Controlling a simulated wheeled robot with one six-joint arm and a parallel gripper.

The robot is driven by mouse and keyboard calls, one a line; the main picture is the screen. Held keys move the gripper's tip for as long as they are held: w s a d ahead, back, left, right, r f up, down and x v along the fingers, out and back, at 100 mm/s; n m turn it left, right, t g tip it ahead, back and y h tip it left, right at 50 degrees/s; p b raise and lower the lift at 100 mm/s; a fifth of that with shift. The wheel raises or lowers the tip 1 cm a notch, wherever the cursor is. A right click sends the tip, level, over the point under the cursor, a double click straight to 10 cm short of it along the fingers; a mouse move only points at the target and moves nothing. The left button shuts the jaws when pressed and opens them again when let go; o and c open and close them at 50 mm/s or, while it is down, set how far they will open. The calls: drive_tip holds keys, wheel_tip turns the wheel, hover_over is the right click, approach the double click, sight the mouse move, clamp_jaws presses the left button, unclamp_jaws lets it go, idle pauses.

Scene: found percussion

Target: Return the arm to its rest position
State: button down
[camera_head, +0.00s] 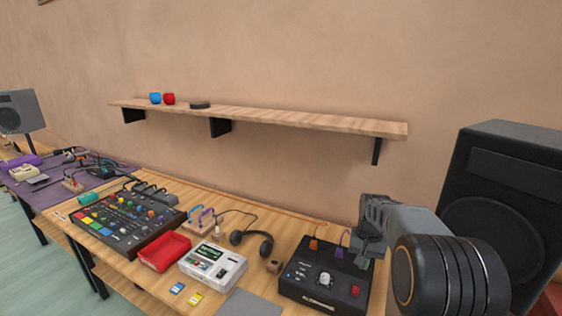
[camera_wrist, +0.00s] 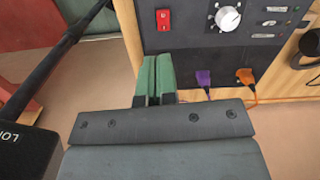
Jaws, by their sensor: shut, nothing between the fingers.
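My gripper (camera_head: 364,262) is at the right of the head view, over the right end of the wooden table (camera_head: 150,292). Its two green fingers lie together in the wrist view (camera_wrist: 157,62), with nothing between them. Below and beside it is a black box (camera_head: 322,293) with a white knob, a red switch and purple and orange plugs. This box also fills the top of the wrist view (camera_wrist: 187,35). The fingertips overlap its edge in the wrist view; I cannot tell whether they touch it. My arm reaches in from the lower right.
A tall black speaker (camera_head: 508,165) stands close at the right. A wooden shelf (camera_head: 300,119) runs along the wall above. A mixer (camera_head: 125,222), a red tray (camera_head: 164,251), a white device (camera_head: 212,266) and headphones (camera_head: 265,243) crowd the table. Open air lies between table and shelf.

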drive_tip(key=s+a+r+n+t, duration=0.2)
drive_tip(key=s+a, duration=0.3)
drive_tip(key=s, duration=0.5)
drive_tip(key=s+a+r+n+t, duration=0.2)
drive_tip(key=s+a+r, duration=0.2)
drive_tip(key=s, duration=0.6)
drive_tip(key=shift+s+a+n+t, duration=0.2)
drive_tip(key=shift+a+n+t, duration=0.1)
drive_tip(key=shift+a+t, duration=0.1)
drive_tip(key=c, duration=1.9)
unclamp_jaws()
